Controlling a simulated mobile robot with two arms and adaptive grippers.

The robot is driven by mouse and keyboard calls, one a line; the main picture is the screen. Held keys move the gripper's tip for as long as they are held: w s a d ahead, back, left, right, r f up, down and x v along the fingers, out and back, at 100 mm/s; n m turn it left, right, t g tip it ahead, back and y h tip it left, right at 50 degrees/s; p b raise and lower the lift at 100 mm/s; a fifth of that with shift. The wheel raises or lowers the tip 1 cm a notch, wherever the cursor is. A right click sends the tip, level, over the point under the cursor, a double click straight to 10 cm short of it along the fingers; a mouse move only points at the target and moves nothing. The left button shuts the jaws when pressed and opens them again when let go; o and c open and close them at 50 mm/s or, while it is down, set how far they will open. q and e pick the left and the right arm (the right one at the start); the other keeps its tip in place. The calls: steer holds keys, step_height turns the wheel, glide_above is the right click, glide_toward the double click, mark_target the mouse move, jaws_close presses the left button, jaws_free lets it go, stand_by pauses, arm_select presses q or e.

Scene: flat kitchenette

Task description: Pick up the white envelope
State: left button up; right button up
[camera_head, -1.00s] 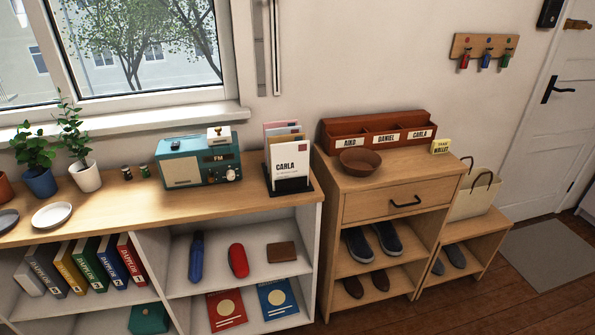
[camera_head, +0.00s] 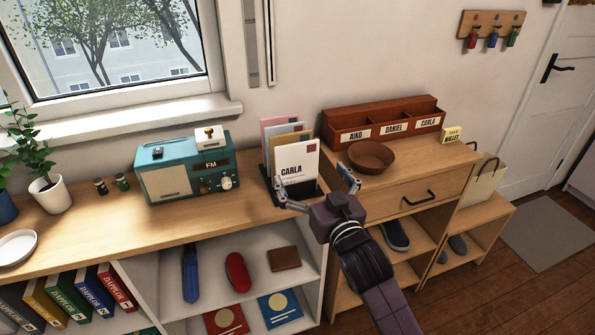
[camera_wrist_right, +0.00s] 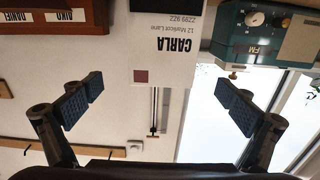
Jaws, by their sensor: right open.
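The white envelope (camera_head: 297,163), marked CARLA, stands upright at the front of a dark letter holder (camera_head: 309,192) on the shelf top. Pink and tan envelopes stand behind it. My right gripper (camera_head: 318,185) is open in front of the holder, its fingers spread to either side of the white envelope's lower part. In the right wrist view the white envelope (camera_wrist_right: 165,45) appears upside down between the two fingers of the gripper (camera_wrist_right: 158,102), with nothing held. Whether the fingers reach the envelope's depth is unclear. My left gripper is not in view.
A teal radio (camera_head: 185,168) stands left of the holder. A brown bowl (camera_head: 371,157) and a red-brown sorter (camera_head: 384,124) labelled AIKO, DANIEL and CARLA stand on the cabinet to the right. Shelf top between the radio and holder is clear.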

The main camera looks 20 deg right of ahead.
mark_target(298, 157)
steer(key=shift+w+a+r, duration=0.1)
steer(key=shift+w+r, duration=0.05)
steer(key=shift+w, duration=0.5)
steer(key=shift+w+r, duration=0.1)
steer(key=shift+w, duration=0.5)
steer(key=shift+w+a+f+p, duration=0.1)
steer(key=shift+w+f+p, duration=0.05)
steer(key=shift+w, duration=0.7)
steer(key=shift+w+a+f+p, duration=0.1)
steer(key=shift+w+p, duration=0.1)
steer(key=shift+w, duration=0.7)
steer(key=shift+w+f+p, duration=0.15)
steer(key=shift+w, duration=0.7)
steer(key=shift+c, duration=0.3)
steer(key=c, duration=1)
steer(key=shift+c, duration=0.4)
steer(key=shift+r, duration=0.15)
